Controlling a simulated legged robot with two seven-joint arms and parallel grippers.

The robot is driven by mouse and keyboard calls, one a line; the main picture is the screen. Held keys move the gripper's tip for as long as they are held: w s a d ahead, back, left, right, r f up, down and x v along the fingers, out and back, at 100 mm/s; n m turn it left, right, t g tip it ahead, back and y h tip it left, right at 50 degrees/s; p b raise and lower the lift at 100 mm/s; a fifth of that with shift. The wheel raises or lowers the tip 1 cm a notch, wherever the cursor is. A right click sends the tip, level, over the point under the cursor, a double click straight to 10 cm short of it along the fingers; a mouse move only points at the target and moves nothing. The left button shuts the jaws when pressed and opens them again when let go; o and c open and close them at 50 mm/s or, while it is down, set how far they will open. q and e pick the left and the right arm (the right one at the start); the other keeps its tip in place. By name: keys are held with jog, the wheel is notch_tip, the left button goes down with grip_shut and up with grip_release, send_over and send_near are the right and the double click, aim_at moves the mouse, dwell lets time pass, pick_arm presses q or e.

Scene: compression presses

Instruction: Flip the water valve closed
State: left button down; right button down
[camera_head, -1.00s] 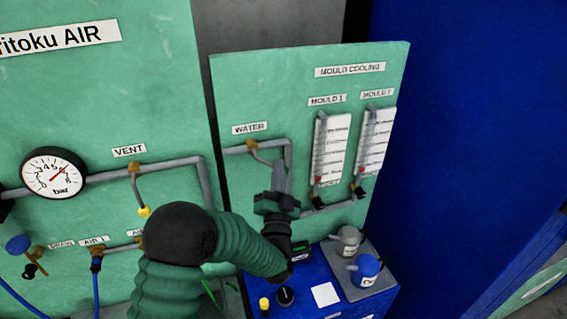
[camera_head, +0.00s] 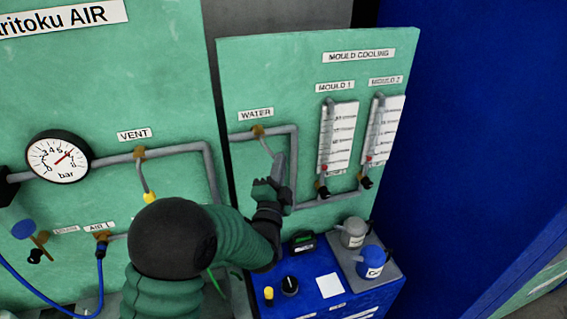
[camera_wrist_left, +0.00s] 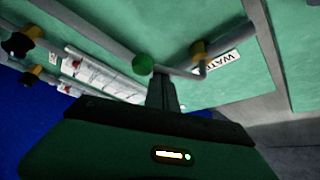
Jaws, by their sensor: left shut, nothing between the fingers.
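The water valve (camera_head: 258,132) is a brass body on the grey pipe under the WATER label. Its thin lever slants down and right in the head view. The wrist view also shows the valve (camera_wrist_left: 203,48), with its lever running left to a green round knob (camera_wrist_left: 143,64). My left gripper (camera_head: 279,158) is shut and empty, its fingertips pointing up beside the lever's lower end. In the wrist view the fingers (camera_wrist_left: 161,92) sit right by the lever and knob. I cannot tell whether they touch. My right gripper is not in view.
A pipe bend (camera_head: 293,150) runs just right of the fingers. Two flow meters (camera_head: 337,137) are further right. Below stands a blue control box (camera_head: 340,300) with knobs and two lidded cups. The vent valve (camera_head: 141,153) and pressure gauge (camera_head: 60,157) are left.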

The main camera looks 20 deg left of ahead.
pick_arm(q)
jog(key=shift+s+a+f+m+g+h+p, duration=0.25)
jog(key=shift+a+m+g, duration=0.25)
jog(key=shift+m, duration=0.6)
jog(key=shift+s+a+f+m+g+h, duration=0.2)
jog(key=shift+s+a+m+g, duration=0.25)
jog(key=shift+m, duration=0.65)
jog(key=shift+s+a+f+m+g+h+p, duration=0.15)
jog(key=shift+s+a+f+m+g+h, duration=0.3)
jog(key=shift+m, duration=0.65)
jog(key=shift+w+d+r, duration=0.1)
jog(key=shift+w+r, duration=0.15)
